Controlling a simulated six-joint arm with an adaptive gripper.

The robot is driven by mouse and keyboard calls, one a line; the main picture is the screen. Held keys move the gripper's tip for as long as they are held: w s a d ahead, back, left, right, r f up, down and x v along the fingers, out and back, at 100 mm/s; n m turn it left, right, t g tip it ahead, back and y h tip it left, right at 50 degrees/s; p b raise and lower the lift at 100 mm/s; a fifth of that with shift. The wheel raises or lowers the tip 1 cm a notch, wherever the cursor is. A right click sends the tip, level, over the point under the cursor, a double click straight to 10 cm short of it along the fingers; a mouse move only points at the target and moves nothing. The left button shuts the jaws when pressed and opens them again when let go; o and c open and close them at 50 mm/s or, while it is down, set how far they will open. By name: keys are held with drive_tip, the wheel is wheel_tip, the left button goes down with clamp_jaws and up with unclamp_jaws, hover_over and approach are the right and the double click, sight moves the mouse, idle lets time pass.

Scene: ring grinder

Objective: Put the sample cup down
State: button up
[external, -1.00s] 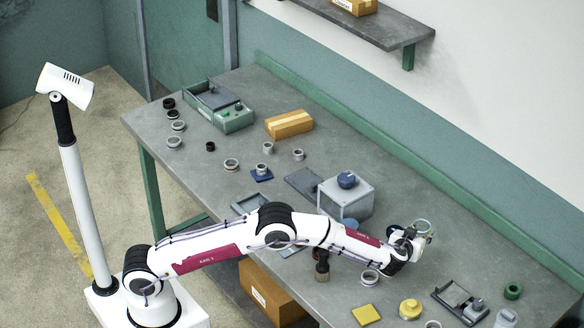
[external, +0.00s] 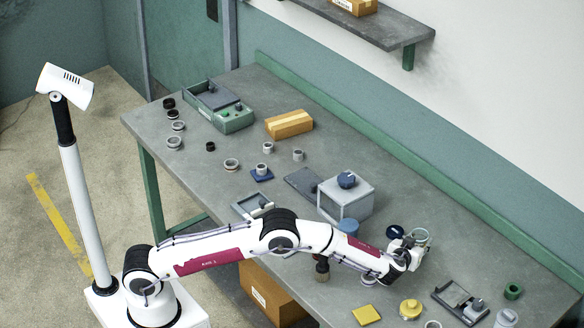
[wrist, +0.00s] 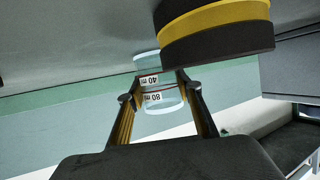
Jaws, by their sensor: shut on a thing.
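The sample cup (external: 421,236) is a clear glass cylinder at the right of the bench in the external view. The cup's far end lies against the grey bench surface in the wrist view. I cannot tell whether it touches the bench (external: 470,255).
A grey box with a blue knob (external: 346,197) stands further left. A yellow knobbed piece (external: 410,309) and a dark tray (external: 461,302) are nearer the front. A black and yellow round thing (wrist: 215,32) looms in the wrist view.

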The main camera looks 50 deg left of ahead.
drive_tip(key=shift+f, duration=0.1)
drive_tip(key=o, duration=1)
drive_tip(key=shift+r, duration=0.2)
drive_tip(key=shift+v, duration=6)
